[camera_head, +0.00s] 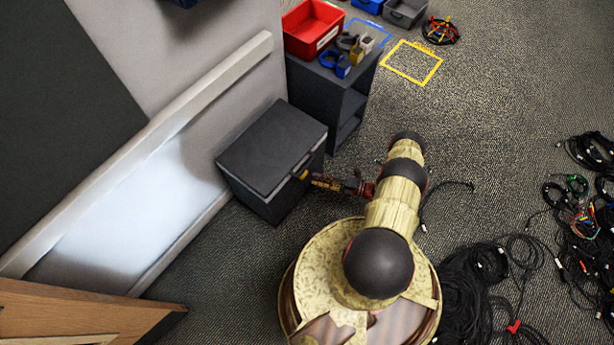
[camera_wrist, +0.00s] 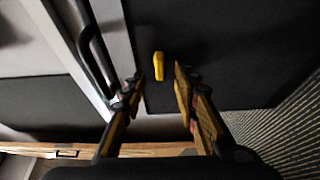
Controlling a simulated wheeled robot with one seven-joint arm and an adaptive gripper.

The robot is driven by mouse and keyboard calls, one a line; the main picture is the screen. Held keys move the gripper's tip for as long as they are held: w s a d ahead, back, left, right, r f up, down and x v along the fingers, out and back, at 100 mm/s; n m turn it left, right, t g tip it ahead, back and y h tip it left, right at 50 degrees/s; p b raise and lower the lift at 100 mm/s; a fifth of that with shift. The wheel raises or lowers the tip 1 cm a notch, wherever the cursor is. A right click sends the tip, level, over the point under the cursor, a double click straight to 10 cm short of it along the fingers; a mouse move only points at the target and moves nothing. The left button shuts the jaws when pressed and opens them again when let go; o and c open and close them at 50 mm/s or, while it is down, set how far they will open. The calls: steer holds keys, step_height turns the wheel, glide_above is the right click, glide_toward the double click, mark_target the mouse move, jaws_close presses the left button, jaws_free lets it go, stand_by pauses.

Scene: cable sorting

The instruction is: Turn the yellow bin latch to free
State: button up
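A dark grey lidded bin (camera_head: 272,150) stands on the carpet against the wall. Its yellow latch (camera_head: 303,174) is on the front face, near the lid's edge. In the wrist view the yellow latch (camera_wrist: 158,65) shows as a short bar, lying nearly along the line of my fingers. My gripper (camera_head: 318,180) reaches the bin's front from the right. In the wrist view my gripper (camera_wrist: 160,75) has its two fingers apart, one on each side of the latch, with gaps visible on both sides. Whether the fingertips reach the latch's depth is hard to tell.
A dark shelf unit (camera_head: 330,95) with a red bin (camera_head: 312,27) and tools on top stands behind the bin. A yellow floor outline (camera_head: 412,62) and a cable bundle (camera_head: 440,31) are beyond. Black cables (camera_head: 470,290) lie on the right. A wooden piece (camera_head: 80,315) is at lower left.

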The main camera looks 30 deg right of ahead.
mark_target(303, 175)
steer(key=shift+b+x, duration=0.4)
steer(key=shift+x, duration=2.25)
steer(key=c, duration=0.3)
steer(key=c, duration=0.4)
jaws_close()
